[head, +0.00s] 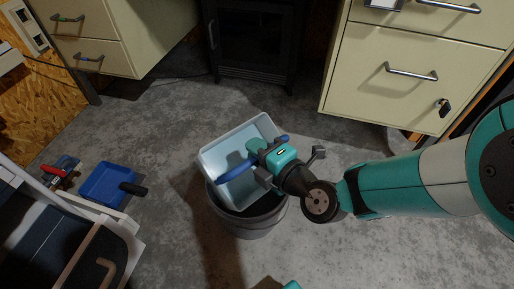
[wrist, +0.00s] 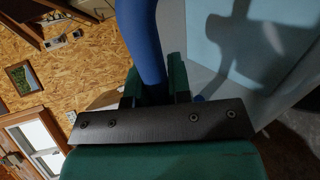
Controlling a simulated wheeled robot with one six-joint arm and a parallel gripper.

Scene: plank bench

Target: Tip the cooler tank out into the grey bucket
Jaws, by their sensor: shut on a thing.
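The cooler tank (head: 215,154) is a pale, open box with a blue handle (head: 235,171) across it. It is over the mouth of the grey bucket (head: 240,229) on the floor and looks tilted. My gripper (head: 259,161) is shut on the handle. In the wrist view the blue handle (wrist: 140,40) passes between my green jaws (wrist: 155,88), with the tank's pale wall (wrist: 215,45) at the right. The tank and gripper cover much of the bucket's mouth. I cannot tell whether water is in the tank or bucket.
A blue dustpan (head: 104,186) with a black handle lies at the left near a white-edged bench (head: 120,246). Cream drawer cabinets (head: 360,75) and a dark cabinet (head: 252,45) stand behind. The concrete floor around the bucket is mostly clear.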

